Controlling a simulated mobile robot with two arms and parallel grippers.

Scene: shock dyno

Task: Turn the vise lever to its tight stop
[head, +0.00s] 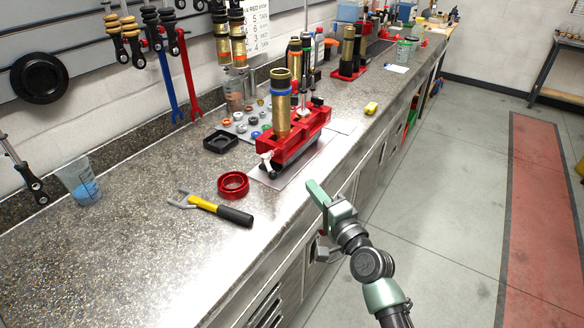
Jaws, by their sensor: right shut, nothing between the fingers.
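The red vise (308,125) stands on a grey plate on the bench, with a brass shock body (281,110) upright in its jaws. A small pale lever (266,160) shows at the vise's near end; its exact angle is too small to tell. My right gripper (314,187) is shut and empty. In the picture it is to the right of and below the vise, by the bench's front edge, apart from the lever. My left gripper is not in view.
A red ring (233,185) and a yellow-and-black tool (215,208) lie left of the vise. A black tray (220,142) and several small parts lie behind it.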

